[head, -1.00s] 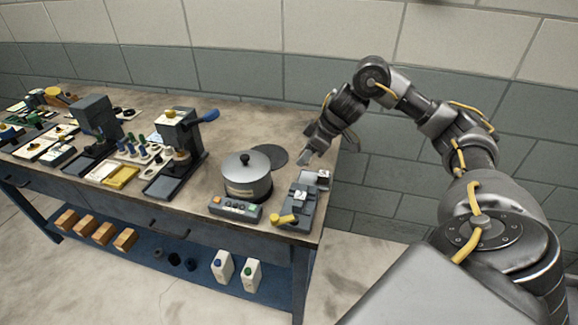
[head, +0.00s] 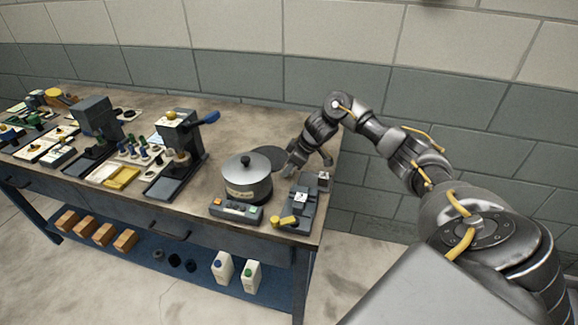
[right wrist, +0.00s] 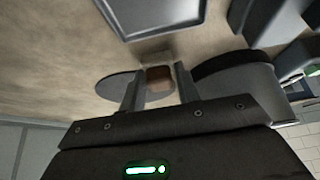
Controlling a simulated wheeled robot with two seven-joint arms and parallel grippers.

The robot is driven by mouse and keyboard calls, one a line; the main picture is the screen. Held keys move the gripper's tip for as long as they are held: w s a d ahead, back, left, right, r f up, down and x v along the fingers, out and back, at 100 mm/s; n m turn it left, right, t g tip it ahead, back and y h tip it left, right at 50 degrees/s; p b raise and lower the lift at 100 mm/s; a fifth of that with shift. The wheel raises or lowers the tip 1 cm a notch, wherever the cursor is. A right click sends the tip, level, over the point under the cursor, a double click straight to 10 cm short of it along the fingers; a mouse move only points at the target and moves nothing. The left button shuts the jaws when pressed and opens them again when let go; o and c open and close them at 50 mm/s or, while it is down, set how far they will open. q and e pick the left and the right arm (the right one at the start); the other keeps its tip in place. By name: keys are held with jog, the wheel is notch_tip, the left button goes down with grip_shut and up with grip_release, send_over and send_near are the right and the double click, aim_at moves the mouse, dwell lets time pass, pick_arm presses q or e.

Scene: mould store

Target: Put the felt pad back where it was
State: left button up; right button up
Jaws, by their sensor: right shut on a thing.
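A small brown piece with a pale edge (right wrist: 159,75), which appears to be the felt pad, is between the fingers of my right gripper (right wrist: 156,70) in the right wrist view. My right gripper (head: 289,170) is shut on it. In the head view this gripper is over the right part of the workbench, between the lidded metal pot (head: 248,180) and the clamp-like fixture (head: 300,207), near the dark round disc (head: 266,158). The piece itself cannot be made out in the head view. My left gripper is not in view.
A control box with buttons (head: 236,210) stands in front of the pot. A lever press (head: 180,140) and several small parts and trays fill the left of the workbench (head: 225,120). A tiled wall (head: 400,150) is behind. White bottles stand on the lower shelf.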

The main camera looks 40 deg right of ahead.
jog(key=shift+f, duration=0.2)
jog(key=shift+f, duration=0.2)
jog(key=o, duration=0.9)
jog(key=shift+o, duration=0.2)
jog(key=shift+r, duration=0.15)
jog(key=shift+s+d+r, duration=0.1)
jog(key=shift+d+r, duration=0.05)
jog(key=shift+r, duration=0.2)
jog(key=v, duration=1.1)
